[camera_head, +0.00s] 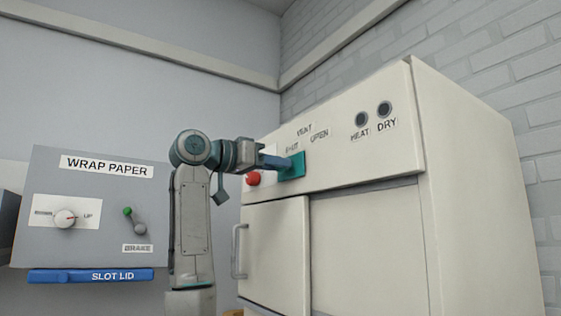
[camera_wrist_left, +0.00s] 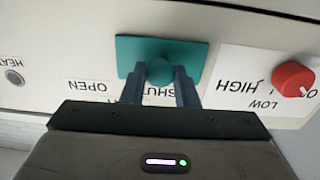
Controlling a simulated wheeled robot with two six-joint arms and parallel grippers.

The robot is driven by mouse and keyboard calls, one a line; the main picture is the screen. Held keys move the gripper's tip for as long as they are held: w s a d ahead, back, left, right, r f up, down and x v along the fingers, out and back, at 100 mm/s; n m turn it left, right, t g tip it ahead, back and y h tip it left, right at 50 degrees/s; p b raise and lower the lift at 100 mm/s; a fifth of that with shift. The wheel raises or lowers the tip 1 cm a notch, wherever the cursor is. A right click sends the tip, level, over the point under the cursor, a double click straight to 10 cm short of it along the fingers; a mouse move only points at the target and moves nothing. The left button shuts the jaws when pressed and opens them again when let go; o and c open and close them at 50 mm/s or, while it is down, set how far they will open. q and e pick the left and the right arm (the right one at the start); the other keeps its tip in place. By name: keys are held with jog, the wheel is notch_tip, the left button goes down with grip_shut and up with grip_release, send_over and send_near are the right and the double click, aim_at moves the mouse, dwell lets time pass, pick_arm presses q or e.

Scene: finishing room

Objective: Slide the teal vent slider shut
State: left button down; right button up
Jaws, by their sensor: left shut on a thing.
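The teal vent slider (camera_head: 293,167) is on the upper front panel of the cream cabinet, below the VENT label, with SHUT and OPEN labels near it. In the left wrist view the teal plate (camera_wrist_left: 128,52) has a round knob (camera_wrist_left: 160,71) on it. My left gripper (camera_head: 283,163) is at the slider, and its two fingers (camera_wrist_left: 160,84) are shut on the knob, one on each side. The fingers partly cover the SHUT label in the wrist view; OPEN is fully visible. My right gripper is in neither view.
A red knob (camera_head: 253,179) with LOW and HIGH marks sits close beside the slider. HEAT and DRY buttons (camera_head: 373,111) are to the right. The cabinet door (camera_head: 275,250) with a handle is below. A grey WRAP PAPER box (camera_head: 95,200) stands at left.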

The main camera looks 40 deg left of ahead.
pick_arm(q)
jog(key=shift+r+y, duration=0.15)
jog(key=shift+y, duration=0.15)
jog(key=c, duration=1.2)
grip_release()
jog(key=shift+a, duration=0.2)
jog(key=shift+o, duration=0.2)
jog(key=shift+a, duration=0.15)
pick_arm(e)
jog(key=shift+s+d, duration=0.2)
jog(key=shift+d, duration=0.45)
pick_arm(q)
jog(key=b+v, duration=0.5)
jog(key=v, duration=0.5)
jog(key=shift+s+f, duration=0.25)
jog(key=shift+s, duration=0.15)
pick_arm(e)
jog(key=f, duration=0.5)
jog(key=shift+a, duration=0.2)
pick_arm(q)
jog(key=shift+a, duration=0.2)
